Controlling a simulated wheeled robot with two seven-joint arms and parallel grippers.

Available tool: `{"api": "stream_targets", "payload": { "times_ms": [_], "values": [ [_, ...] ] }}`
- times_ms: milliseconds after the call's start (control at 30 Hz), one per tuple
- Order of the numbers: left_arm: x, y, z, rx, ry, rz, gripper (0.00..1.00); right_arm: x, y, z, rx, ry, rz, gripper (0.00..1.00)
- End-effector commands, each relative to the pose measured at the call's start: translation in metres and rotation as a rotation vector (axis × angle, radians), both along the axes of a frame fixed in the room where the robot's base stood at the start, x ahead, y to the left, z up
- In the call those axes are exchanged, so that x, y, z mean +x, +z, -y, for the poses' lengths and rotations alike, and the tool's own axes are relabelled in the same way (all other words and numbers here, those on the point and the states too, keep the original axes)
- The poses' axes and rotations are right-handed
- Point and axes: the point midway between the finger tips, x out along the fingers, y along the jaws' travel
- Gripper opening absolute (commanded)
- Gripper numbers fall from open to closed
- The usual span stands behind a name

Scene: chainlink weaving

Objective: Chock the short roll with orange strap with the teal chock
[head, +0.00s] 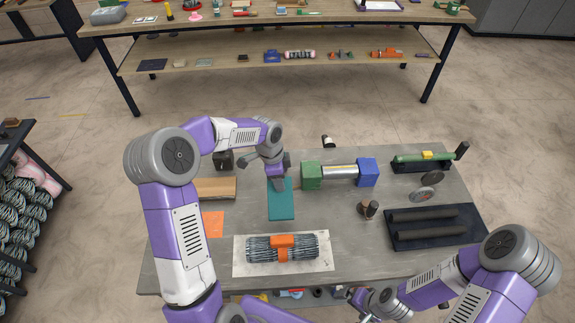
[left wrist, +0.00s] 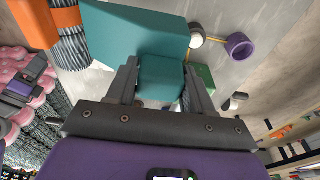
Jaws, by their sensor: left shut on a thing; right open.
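The short roll (head: 258,250) is a dark ribbed bundle with an orange strap (head: 283,240) around its middle. It lies on a pale plate (head: 320,265) near the table's front. The teal chock (head: 281,206) is behind the roll, apart from it in the head view. My left gripper (head: 276,181) is shut on the chock's block-like grip; in the left wrist view the fingers (left wrist: 160,78) sit on both sides of it, and the chock's wide body (left wrist: 130,35) reaches towards the roll (left wrist: 70,45). My right gripper (head: 362,299) is open at the front edge, partly hidden.
A green block (head: 312,175) and blue block (head: 368,172) flank a metal cylinder behind and right of the chock. A small dark post (head: 368,209) stands right of it. A black tray (head: 462,229) with dark bars lies at right. An orange sheet (head: 213,223) lies at left.

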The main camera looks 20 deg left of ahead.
Motion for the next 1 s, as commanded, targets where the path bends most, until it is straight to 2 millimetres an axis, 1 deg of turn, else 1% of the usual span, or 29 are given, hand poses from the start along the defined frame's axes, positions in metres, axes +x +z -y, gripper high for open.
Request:
{"api": "stream_targets", "payload": {
  "times_ms": [67, 467, 533, 767, 1000],
  "values": [
    [0.0, -0.003, 0.0, -0.001, 0.0, 0.003, 0.06, -0.001, -0.002, 0.0, 0.0, 0.001, -0.002, 1.0],
    [0.0, -0.001, 0.0, -0.002, -0.002, 0.003, 0.06, 0.0, 0.001, 0.0, 0.0, 0.0, -0.001, 1.0],
    [0.0, -0.005, 0.0, -0.002, -0.003, 0.003, 0.06, 0.0, -0.001, 0.0, 0.0, 0.0, -0.001, 1.0],
    [0.0, -0.023, 0.0, -0.002, -0.003, 0.003, 0.06, 0.0, -0.015, 0.0, 0.0, 0.0, -0.001, 1.0],
    [0.0, -0.051, 0.0, -0.002, -0.002, 0.002, 0.06, -0.001, -0.035, 0.0, 0.0, 0.0, -0.001, 1.0]
  ]
}}
